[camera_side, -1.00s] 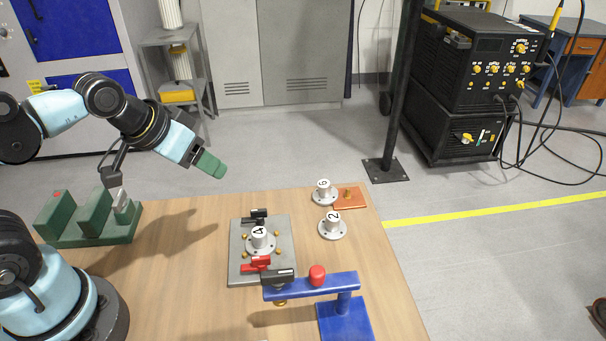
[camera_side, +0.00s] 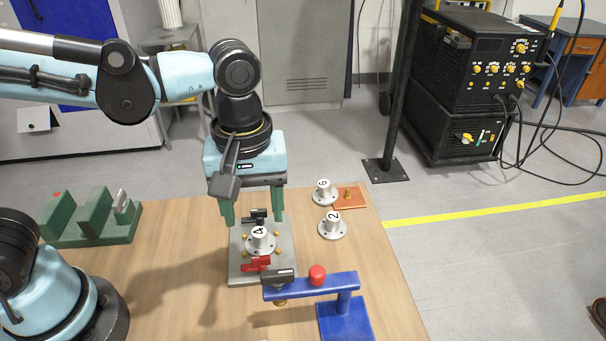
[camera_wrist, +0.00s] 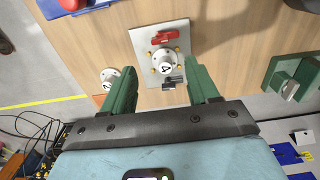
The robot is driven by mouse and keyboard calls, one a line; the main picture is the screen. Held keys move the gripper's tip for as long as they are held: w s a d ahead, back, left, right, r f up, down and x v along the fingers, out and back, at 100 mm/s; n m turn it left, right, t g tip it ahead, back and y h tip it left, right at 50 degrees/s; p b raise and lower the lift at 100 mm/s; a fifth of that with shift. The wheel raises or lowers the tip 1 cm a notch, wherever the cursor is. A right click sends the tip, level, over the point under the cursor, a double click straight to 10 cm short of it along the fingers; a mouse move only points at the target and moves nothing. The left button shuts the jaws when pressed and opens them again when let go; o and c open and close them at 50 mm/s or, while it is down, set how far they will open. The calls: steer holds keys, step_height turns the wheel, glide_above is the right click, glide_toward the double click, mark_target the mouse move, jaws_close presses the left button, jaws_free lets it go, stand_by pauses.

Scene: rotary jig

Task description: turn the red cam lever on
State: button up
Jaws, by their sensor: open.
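The red cam lever (camera_side: 256,264) is on the near side of a grey plate (camera_side: 249,279), beside a white flanged hub marked 4 (camera_side: 260,240). It also shows in the wrist view (camera_wrist: 164,37), lying across the plate beyond the hub. A black lever (camera_side: 259,215) is on the plate's far side; it shows in the wrist view (camera_wrist: 173,83) too. My gripper (camera_side: 253,216) points down over the plate's far end, with its green fingers apart and nothing between them. In the wrist view, my gripper (camera_wrist: 163,75) has its fingertips either side of the hub end, away from the red lever.
A blue stand (camera_side: 344,317) has an arm with a red knob (camera_side: 317,274) and black handle (camera_side: 278,276), close to the red lever. Hubs 2 (camera_side: 332,228) and 6 (camera_side: 323,192) stand right of the plate. A green rack (camera_side: 93,220) is at left.

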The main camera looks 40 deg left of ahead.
mark_target(260, 257)
step_height(260, 257, down, 10)
steer(key=shift+f, duration=0.25)
stand_by(0.4)
steer(key=c, duration=1)
steer(key=shift+c, duration=0.2)
